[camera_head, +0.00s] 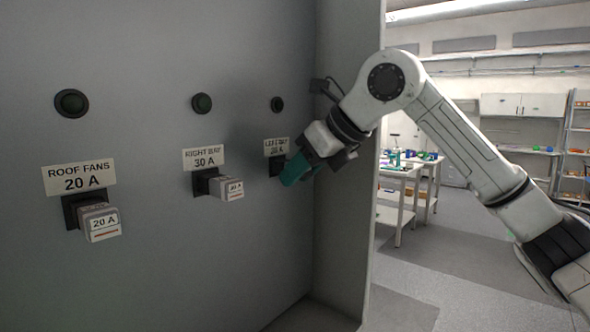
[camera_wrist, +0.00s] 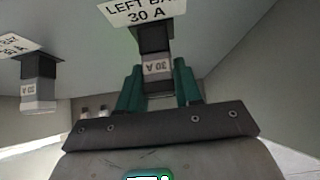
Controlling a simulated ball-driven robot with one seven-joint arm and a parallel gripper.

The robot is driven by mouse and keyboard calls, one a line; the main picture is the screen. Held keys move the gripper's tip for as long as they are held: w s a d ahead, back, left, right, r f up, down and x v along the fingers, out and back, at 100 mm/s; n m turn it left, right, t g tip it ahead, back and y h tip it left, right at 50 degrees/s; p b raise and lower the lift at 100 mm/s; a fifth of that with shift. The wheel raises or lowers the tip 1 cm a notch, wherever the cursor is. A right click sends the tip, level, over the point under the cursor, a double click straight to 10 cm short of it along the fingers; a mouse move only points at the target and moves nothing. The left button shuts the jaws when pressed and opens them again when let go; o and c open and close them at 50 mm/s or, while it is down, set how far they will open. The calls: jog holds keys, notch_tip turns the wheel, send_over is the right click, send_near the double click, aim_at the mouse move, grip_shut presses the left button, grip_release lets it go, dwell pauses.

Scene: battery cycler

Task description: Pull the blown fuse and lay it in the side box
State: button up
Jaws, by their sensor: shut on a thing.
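Three fuses are on the grey panel (camera_head: 140,250). The left bay fuse (camera_wrist: 157,69) is a grey block marked 30 A, between my gripper's teal fingers in the wrist view. It meets its dark holder (camera_wrist: 154,39) below the LEFT BAY label (camera_wrist: 143,9). My gripper (camera_head: 291,172) is shut on this fuse at the panel's right end and hides most of it in the head view. The right bay fuse (camera_head: 229,188) and the roof fans fuse (camera_head: 101,222) sit in their holders. I cannot make out a side box.
Dark green round lamps (camera_head: 71,103) sit above the labels, none clearly lit. A grey side wall (camera_head: 345,220) stands close to the right of my gripper. Work tables (camera_head: 400,172) and shelves are far behind, across open floor.

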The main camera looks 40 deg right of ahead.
jog(key=shift+s+d+b, duration=0.2)
jog(key=shift+s+b, duration=0.2)
jog(key=shift+s, duration=0.55)
jog(key=shift+s+d+b, duration=0.15)
jog(key=shift+s+b, duration=0.25)
jog(key=shift+s, duration=0.5)
jog(key=shift+s+d+b, duration=0.2)
jog(key=shift+s+b, duration=0.2)
jog(key=shift+s, duration=0.55)
